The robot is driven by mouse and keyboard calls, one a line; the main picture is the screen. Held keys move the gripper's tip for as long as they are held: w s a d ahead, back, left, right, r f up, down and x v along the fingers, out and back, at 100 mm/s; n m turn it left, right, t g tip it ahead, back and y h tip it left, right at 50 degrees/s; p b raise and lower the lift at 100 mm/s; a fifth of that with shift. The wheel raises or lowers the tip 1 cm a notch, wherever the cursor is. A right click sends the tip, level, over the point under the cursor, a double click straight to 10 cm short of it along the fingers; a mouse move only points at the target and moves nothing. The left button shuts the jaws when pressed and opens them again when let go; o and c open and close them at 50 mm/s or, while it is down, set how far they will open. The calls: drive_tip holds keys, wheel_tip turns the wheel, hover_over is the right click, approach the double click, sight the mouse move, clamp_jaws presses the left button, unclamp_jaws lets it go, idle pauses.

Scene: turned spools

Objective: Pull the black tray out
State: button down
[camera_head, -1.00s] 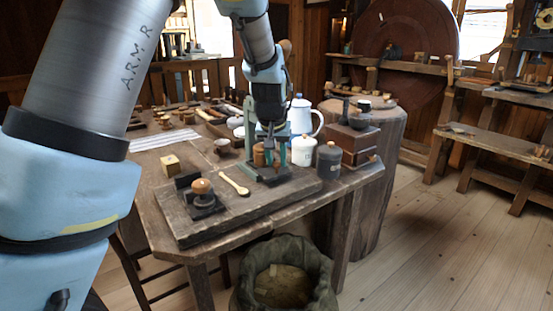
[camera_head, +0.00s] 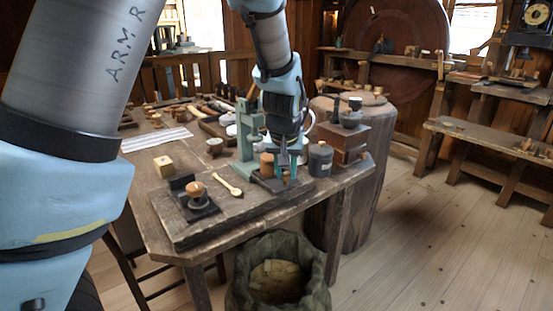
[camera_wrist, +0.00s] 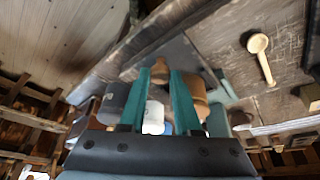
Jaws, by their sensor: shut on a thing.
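The black tray (camera_head: 268,182) lies at the foot of the green stand (camera_head: 246,138), low over the dark board on the table. A wooden cylinder (camera_head: 267,164) stands at the tray, beside my gripper. My gripper (camera_head: 285,176) points down at the tray's front right part. In the wrist view its two teal fingers (camera_wrist: 160,76) close around a small wooden knob (camera_wrist: 160,68), with the dark tray surface (camera_wrist: 180,55) just beyond. The fingers and arm partly hide the tray and the things behind it.
A dark jar (camera_head: 320,160) stands close to the right of my gripper, and a wooden grinder (camera_head: 348,140) behind it. A wooden spoon (camera_head: 229,187) and a small black stand with a knob (camera_head: 194,200) are to the left. A sack (camera_head: 278,285) stands below the front edge.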

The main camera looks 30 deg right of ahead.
drive_tip(key=shift+s, duration=0.1)
drive_tip(key=c, duration=0.6)
unclamp_jaws()
drive_tip(key=shift+c, duration=0.2)
drive_tip(key=v, duration=1)
drive_tip(key=shift+s+r, duration=0.15)
drive_tip(key=shift+r, duration=0.15)
drive_tip(key=shift+a, duration=0.15)
